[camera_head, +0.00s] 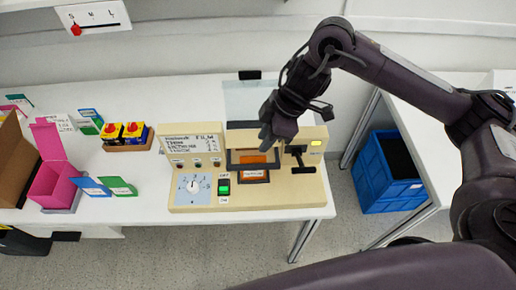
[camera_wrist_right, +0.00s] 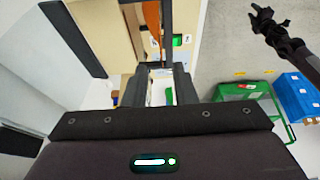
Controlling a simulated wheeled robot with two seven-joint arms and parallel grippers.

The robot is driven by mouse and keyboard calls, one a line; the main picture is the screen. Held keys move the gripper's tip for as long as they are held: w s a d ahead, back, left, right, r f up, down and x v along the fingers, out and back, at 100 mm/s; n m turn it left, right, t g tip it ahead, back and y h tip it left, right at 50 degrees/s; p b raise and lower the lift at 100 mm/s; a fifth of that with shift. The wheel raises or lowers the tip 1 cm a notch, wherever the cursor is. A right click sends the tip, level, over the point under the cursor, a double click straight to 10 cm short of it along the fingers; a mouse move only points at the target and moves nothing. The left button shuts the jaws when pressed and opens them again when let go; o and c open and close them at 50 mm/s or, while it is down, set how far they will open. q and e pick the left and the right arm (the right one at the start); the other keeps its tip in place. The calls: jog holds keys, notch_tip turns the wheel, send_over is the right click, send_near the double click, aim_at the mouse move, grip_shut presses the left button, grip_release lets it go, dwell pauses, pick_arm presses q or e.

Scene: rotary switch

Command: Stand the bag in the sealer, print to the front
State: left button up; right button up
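The beige sealer (camera_head: 178,150) stands on the white table. An orange panel (camera_head: 255,157), perhaps the bag, shows upright in its dark-framed opening; a smaller orange, dark-edged patch (camera_head: 254,174) sits just below. I cannot make out the print. My right gripper (camera_head: 266,138) is down at the upper edge of the opening, by the orange panel.
The sealer carries a dial (camera_head: 194,186), a green switch (camera_head: 224,186) and a black lever (camera_head: 301,160). Left are a pink box (camera_head: 52,182), coloured cards (camera_head: 117,186) and red-yellow switches (camera_head: 122,132). A blue crate (camera_head: 386,172) stands on the floor right.

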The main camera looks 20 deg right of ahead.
jog(key=v, duration=0.5)
jog(key=shift+d+r+p, duration=0.1)
jog(key=shift+r+p, duration=0.05)
jog(key=shift+p, duration=0.2)
